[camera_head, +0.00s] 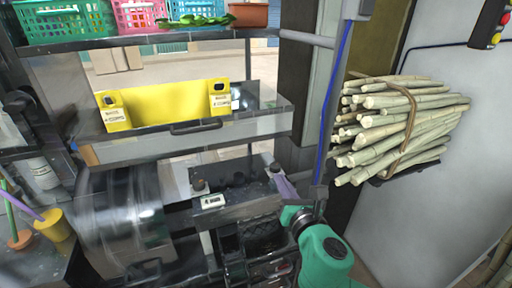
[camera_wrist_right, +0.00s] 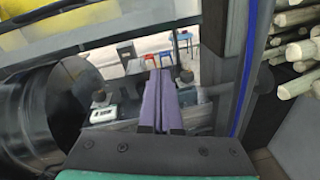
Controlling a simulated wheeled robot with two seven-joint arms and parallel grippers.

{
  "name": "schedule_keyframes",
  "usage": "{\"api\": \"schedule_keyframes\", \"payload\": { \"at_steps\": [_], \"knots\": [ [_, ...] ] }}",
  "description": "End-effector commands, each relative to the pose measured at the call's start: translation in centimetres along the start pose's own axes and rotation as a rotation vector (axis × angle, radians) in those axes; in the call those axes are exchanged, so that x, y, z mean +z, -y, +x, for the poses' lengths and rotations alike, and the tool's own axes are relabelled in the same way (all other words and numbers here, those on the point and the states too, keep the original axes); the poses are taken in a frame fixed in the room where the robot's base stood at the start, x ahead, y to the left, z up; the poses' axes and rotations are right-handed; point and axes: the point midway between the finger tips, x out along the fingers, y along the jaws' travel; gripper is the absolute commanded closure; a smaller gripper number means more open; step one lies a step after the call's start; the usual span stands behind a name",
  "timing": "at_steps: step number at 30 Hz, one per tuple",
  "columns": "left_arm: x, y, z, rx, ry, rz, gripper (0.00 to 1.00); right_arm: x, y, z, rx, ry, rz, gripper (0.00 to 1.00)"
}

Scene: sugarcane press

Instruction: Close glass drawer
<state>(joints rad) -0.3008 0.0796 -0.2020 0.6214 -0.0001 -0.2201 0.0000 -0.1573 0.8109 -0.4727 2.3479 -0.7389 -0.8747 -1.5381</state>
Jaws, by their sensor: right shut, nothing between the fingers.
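A long grey drawer-like tray (camera_head: 250,125) with a dark handle on its front spans the middle shelf in the head view. It looks like the glass drawer, but I cannot tell how far out it stands. My right gripper (camera_head: 275,171) is below its right end, apart from its front handle. The gripper's purple fingers are together and empty, as the right wrist view (camera_wrist_right: 160,73) also shows. My left gripper is not in view.
A yellow holder (camera_head: 165,104) stands at the tray. A shiny drum (camera_head: 120,215) is at lower left. A dark unit with a small white display (camera_head: 213,200) lies beside my gripper. A post with a blue cable (camera_head: 338,90) and bundled cane (camera_head: 400,122) are right.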

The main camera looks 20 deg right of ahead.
Motion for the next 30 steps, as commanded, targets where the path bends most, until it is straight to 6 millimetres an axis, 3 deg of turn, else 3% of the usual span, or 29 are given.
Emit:
{"api": "schedule_keyframes", "payload": {
  "at_steps": [1, 4, 8, 24, 30],
  "knots": [
    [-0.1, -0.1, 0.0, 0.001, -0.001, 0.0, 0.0, 0.6, -1.1, 0.0, 0.049, 0.032, -0.146, 1.0],
    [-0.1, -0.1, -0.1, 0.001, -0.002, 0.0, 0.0, 1.1, -2.3, 0.1, 0.093, 0.065, -0.294, 1.0],
    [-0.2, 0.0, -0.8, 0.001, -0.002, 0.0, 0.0, 1.4, -2.5, 1.4, 0.093, 0.067, -0.297, 1.0],
    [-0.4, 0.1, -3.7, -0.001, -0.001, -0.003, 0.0, 1.8, -3.5, 12.4, 0.09, 0.063, -0.29, 1.0],
    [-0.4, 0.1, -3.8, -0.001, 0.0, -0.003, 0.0, 1.7, -3.6, 13.8, 0.091, 0.063, -0.291, 1.0]
  ]
}}
